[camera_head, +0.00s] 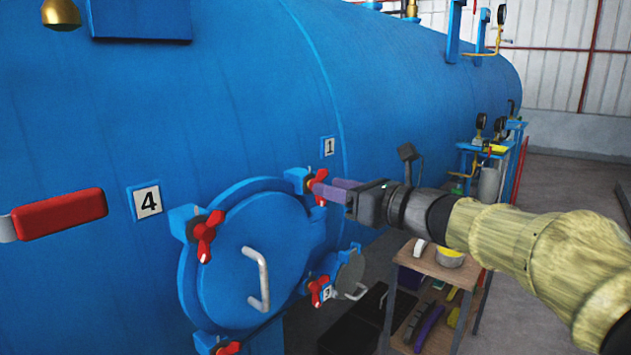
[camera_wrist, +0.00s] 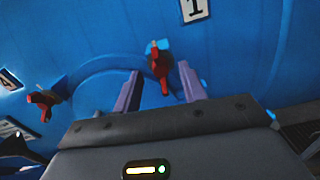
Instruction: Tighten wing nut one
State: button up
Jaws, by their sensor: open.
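Wing nut one is the red wing nut (camera_head: 318,187) at the upper right of the blue round door (camera_head: 250,262), below the label "1" (camera_head: 328,147). In the wrist view the same red nut (camera_wrist: 160,68) stands between the two purple fingers, closer to the right one, under its label "1" (camera_wrist: 194,9). My gripper (camera_head: 335,189) reaches in from the right, its purple fingers at the nut. In the wrist view my gripper (camera_wrist: 162,88) is open. I cannot tell whether a finger touches the nut.
Other red wing nuts sit on the door rim at upper left (camera_head: 207,236), lower right (camera_head: 319,290) and bottom. A metal handle (camera_head: 260,280) sticks out of the door. A wooden cart (camera_head: 437,265) with items stands below my arm. A red-handled lever (camera_head: 60,214) juts out at left.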

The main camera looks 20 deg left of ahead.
aim_at(315, 180)
jog(key=x, duration=0.5)
jog(key=shift+c, duration=0.2)
grip_shut()
